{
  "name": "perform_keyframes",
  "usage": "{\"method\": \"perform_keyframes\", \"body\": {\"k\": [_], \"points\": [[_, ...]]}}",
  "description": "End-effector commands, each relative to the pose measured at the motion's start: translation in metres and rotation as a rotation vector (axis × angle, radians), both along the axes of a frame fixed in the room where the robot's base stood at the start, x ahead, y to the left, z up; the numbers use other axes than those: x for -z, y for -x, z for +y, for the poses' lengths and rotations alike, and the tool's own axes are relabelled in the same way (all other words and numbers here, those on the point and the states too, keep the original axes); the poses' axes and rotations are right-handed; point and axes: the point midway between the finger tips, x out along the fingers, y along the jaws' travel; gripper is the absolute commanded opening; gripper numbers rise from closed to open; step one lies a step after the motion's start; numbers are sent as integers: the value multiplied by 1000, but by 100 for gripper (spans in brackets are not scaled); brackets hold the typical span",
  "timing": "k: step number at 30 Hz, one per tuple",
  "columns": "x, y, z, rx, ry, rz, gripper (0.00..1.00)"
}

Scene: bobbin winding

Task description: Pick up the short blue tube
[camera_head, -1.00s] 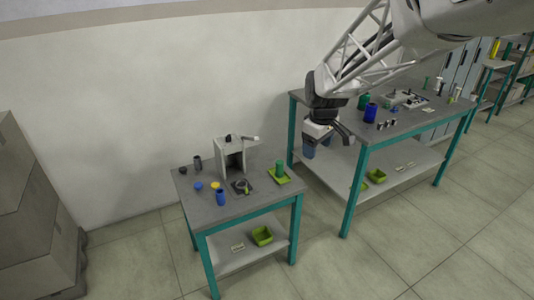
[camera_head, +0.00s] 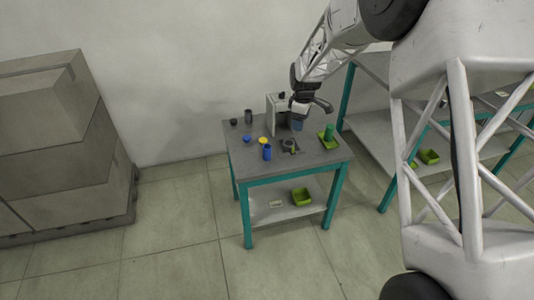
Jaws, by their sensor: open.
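The short blue tube (camera_head: 267,153) stands upright on the small table (camera_head: 310,158), near its front edge, left of a dark fixture (camera_head: 289,147). My gripper (camera_head: 311,114) is open above the back right part of the same table, to the right of the tube and apart from it. A dull blue part (camera_head: 297,125) shows under one side of the gripper; it looks like a fingertip, but it is too small to be sure. Nothing clearly shows between the jaws.
A grey box-shaped stand (camera_head: 274,112) rises at the table's back, beside my gripper. A yellow disc (camera_head: 263,139), blue cap (camera_head: 248,139), dark cup (camera_head: 248,116) and green tube (camera_head: 329,131) on a green tray (camera_head: 323,141) surround the tube. Boxes (camera_head: 70,150) stand left.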

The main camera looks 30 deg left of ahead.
Motion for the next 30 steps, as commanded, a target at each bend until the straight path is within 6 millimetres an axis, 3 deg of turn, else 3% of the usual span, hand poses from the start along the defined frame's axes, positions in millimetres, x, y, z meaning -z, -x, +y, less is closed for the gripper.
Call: {"method": "perform_keyframes", "body": {"k": [9, 15, 21, 30], "points": [[79, -1, 84, -203, 17, 19, 72], [118, 3, 124, -303, 24, 26, 72], [136, 6, 141, -349, 27, 29, 72], [138, 6, 143, -355, 27, 30, 72]]}}
